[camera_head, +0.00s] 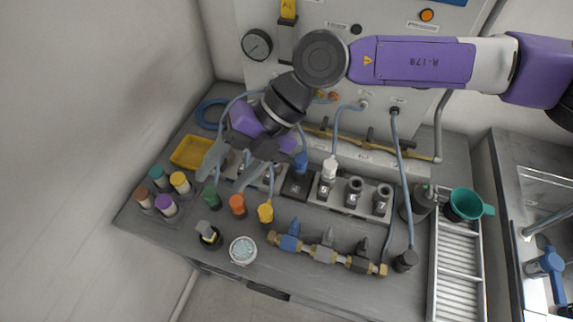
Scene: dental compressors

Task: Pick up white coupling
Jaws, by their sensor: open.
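The white coupling (329,169) sits upright on the post marked 5 in the grey row of numbered sockets, with a grey-blue hose rising from its top. My gripper (224,183) points down to the left of it, over the left part of the bench. Its fingers are apart, and I see nothing held between them. The gripper is well clear of the white coupling, with a blue coupling (301,163) on a hose between them. The fingers partly hide the sockets at the left of the row.
Green (209,196), orange (237,205) and yellow (265,213) couplings stand below my gripper. A brass manifold (322,254) lies along the front. Hoses hang from the back panel. Bare posts 6 (353,192) and 7 (382,199) stand right of the white coupling.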

